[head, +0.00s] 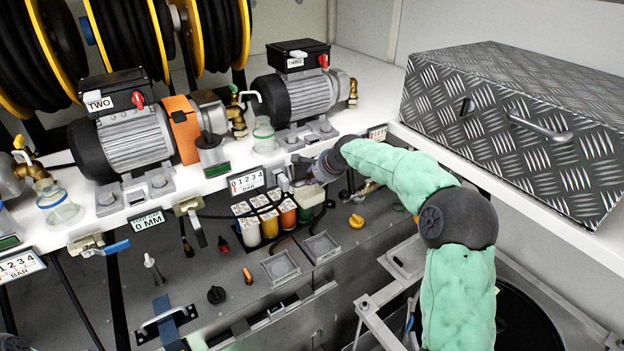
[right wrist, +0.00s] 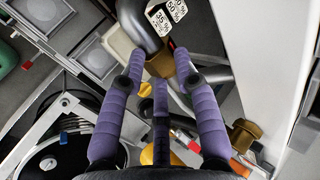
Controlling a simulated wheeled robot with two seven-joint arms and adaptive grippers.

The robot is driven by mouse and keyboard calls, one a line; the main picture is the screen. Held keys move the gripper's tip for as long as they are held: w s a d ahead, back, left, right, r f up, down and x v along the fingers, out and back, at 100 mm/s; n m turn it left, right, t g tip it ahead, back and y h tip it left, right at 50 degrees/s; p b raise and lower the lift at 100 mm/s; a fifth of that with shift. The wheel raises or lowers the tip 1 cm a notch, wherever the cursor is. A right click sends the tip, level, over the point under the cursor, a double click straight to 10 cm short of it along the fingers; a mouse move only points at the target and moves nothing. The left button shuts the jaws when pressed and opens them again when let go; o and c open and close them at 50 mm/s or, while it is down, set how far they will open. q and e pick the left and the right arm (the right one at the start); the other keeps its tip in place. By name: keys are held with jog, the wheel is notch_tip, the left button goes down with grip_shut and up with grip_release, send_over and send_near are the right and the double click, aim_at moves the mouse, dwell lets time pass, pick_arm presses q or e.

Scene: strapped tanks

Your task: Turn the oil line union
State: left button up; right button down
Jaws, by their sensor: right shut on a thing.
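In the right wrist view, the oil line union appears as a brass collar (right wrist: 159,66) at the end of a grey curved pipe (right wrist: 142,22). My right gripper (right wrist: 160,60) has its purple fingers on either side of the collar and is shut on it. In the head view, my right gripper (head: 307,166) is under the front edge of the white shelf, below the right-hand pump. The union is too small and covered to make out there.
Two pumps (head: 135,140) (head: 300,92) stand on the white shelf (head: 345,125).

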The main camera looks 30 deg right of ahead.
jog(key=shift+w+a+f+g, duration=0.1)
jog(key=shift+w+g, duration=0.1)
jog(key=shift+g, duration=0.45)
jog(key=shift+w+a+g, duration=0.1)
jog(key=shift+w+g, duration=0.05)
jog(key=shift+g, duration=0.5)
jog(key=c, duration=0.8)
grip_release()
jog(key=shift+s, duration=0.1)
jog(key=shift+o, duration=0.2)
jog(key=shift+d+r, duration=0.1)
jog(key=shift+r, duration=0.1)
jog(key=shift+r, duration=0.2)
jog(key=shift+r, duration=0.1)
